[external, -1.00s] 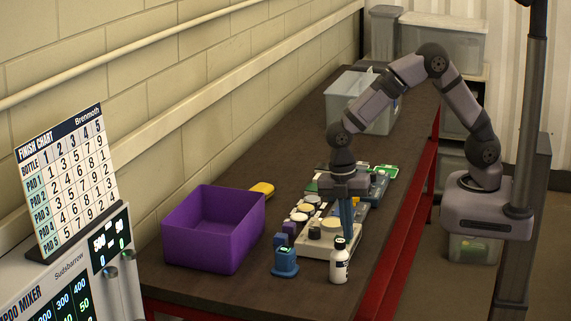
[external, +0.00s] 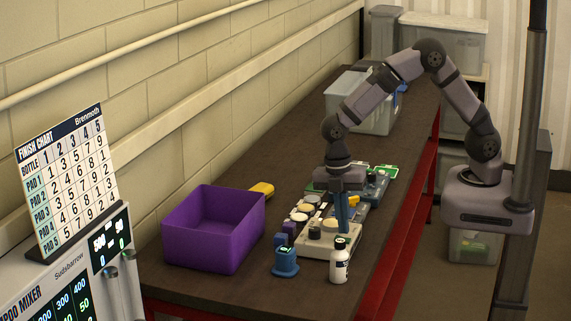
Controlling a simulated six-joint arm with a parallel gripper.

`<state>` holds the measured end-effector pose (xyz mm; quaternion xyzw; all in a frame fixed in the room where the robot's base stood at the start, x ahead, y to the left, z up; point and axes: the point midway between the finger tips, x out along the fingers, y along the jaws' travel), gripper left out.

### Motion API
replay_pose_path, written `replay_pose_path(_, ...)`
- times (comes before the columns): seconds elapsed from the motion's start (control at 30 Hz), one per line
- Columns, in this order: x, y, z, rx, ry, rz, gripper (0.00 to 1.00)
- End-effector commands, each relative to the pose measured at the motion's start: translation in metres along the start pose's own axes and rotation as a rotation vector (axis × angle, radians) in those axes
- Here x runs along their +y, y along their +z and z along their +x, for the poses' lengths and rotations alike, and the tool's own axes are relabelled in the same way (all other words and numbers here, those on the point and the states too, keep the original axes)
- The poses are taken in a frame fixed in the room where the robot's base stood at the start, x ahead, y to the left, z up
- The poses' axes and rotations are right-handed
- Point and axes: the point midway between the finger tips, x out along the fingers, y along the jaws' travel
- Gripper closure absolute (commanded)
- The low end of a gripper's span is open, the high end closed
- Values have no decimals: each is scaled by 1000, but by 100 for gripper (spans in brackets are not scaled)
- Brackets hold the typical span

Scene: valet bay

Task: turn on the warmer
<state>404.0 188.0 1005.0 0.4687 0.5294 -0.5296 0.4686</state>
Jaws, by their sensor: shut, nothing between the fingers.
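The warmer is not clearly identifiable; a low cream-coloured unit (external: 316,246) with dark and pale round parts on top stands near the front of the bench and may be it. My gripper (external: 342,228) points straight down over the right part of this unit. Its blue fingers are together with nothing between them. The fingertips are at or just above the unit's top, partly behind the white bottle's cap; I cannot tell whether they touch. Any switch on the unit is too small to make out.
A white bottle (external: 340,262) with a black cap stands just in front of the unit. A blue holder (external: 285,262) is to its left. A purple bin (external: 211,240) stands further left, and a clear tub (external: 352,112) behind.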

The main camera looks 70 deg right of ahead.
Motion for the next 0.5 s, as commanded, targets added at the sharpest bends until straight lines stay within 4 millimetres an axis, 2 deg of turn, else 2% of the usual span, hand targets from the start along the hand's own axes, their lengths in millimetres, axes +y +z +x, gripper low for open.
replay_pose_path(0.03, -2, 0, -10, 0, 0, 0, 100)
replay_pose_path(0.2, -8, 0, -34, 0, 0, 0, 100)
replay_pose_path(0.27, -8, -1, -37, 3, 6, -1, 100)
replay_pose_path(0.5, -20, -1, -82, 2, 6, -1, 100)
